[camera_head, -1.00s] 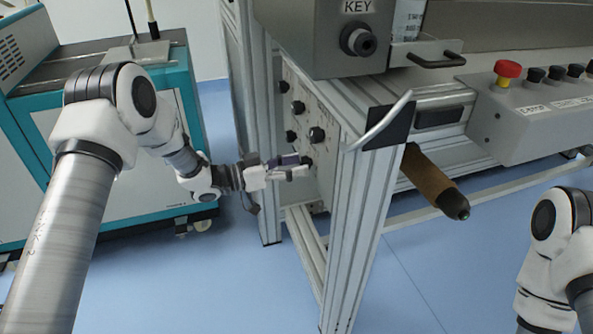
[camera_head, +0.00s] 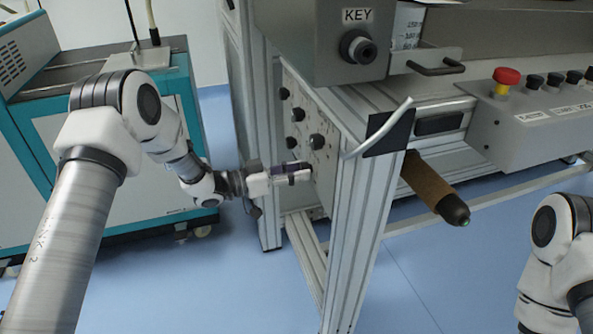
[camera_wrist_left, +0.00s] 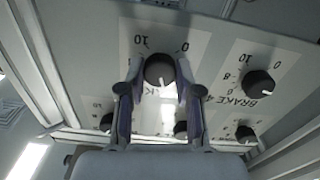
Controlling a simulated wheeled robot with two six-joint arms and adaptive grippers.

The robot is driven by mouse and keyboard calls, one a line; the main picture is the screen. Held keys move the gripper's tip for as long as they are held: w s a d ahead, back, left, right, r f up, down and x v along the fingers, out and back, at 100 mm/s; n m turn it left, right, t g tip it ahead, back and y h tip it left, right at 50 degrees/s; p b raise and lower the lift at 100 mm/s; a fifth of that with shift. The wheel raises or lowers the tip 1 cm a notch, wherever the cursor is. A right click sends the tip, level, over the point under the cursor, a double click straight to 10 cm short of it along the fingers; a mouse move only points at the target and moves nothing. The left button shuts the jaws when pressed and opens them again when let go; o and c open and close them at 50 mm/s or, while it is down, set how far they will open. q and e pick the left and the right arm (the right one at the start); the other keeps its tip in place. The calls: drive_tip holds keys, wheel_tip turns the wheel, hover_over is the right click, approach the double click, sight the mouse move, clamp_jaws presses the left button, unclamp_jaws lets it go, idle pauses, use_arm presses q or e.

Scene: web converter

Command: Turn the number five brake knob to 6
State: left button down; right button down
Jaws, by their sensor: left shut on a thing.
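My left gripper (camera_head: 300,173) reaches the grey knob panel (camera_head: 323,192) on the side of the machine frame. In the left wrist view its two fingers (camera_wrist_left: 160,95) are shut on a black round knob (camera_wrist_left: 159,69), one on each side. A white mark shows on the knob's lower edge. The digits 10 and 0 are printed above it. The label below it is mostly covered by the fingers, so its brake number cannot be read. A neighbouring knob (camera_wrist_left: 257,83) to the right is labelled BRAKE 4. My right gripper is outside the view.
More black knobs sit close by on the panel, such as one below left (camera_wrist_left: 106,122) and one below right (camera_wrist_left: 245,134). An aluminium post (camera_head: 362,235) stands right of my left gripper. A brown roller (camera_head: 432,185) sticks out beyond it. A teal cabinet (camera_head: 180,95) stands behind my left arm.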

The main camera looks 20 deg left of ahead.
use_arm(q)
drive_tip(key=m+p, duration=0.1)
drive_tip(key=m, duration=0.8)
drive_tip(key=shift+m, duration=0.4)
idle(0.4)
drive_tip(key=c, duration=0.8)
unclamp_jaws()
drive_tip(key=v, duration=1.2)
